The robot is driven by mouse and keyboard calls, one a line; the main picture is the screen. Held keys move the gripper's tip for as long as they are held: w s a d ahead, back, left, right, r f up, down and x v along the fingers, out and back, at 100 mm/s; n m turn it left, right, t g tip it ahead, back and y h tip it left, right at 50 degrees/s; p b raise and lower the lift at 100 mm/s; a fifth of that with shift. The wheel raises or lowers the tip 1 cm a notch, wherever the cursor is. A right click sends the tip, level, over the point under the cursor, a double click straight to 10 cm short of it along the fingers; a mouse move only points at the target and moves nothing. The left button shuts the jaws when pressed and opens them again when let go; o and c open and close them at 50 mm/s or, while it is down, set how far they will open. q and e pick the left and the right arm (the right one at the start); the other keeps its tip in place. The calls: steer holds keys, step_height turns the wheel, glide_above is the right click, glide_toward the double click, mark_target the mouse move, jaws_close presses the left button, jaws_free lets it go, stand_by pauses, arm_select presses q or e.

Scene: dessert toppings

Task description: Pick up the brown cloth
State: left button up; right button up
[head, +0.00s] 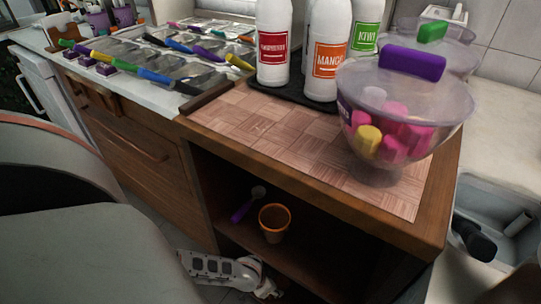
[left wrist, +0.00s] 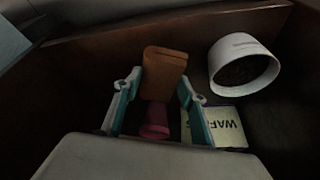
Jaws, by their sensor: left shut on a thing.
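The brown cloth (left wrist: 164,66) looks like a folded, blocky orange-brown piece in the left wrist view. It lies between the teal fingers of my left gripper (left wrist: 160,88), which is shut on it. A pink object (left wrist: 155,121) shows just below the cloth, between the fingers; whether it touches the cloth is unclear. My right gripper is not in view.
A white round container (left wrist: 242,65) and a card with lettering (left wrist: 221,127) lie close right of the gripper, in a dark wooden space. In the head view, an orange cup (head: 274,222) and purple-handled scoop (head: 245,207) sit on the shelf; bottles (head: 330,52) and a lidded bowl (head: 402,103) stand above.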

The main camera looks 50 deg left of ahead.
arm_select(q)
steer(key=s+a+p, duration=0.2)
steer(key=s, duration=1.5)
steer(key=shift+s+a+f+p, duration=0.2)
steer(key=shift+a+f+p, duration=0.05)
steer(key=shift+a+p, duration=0.1)
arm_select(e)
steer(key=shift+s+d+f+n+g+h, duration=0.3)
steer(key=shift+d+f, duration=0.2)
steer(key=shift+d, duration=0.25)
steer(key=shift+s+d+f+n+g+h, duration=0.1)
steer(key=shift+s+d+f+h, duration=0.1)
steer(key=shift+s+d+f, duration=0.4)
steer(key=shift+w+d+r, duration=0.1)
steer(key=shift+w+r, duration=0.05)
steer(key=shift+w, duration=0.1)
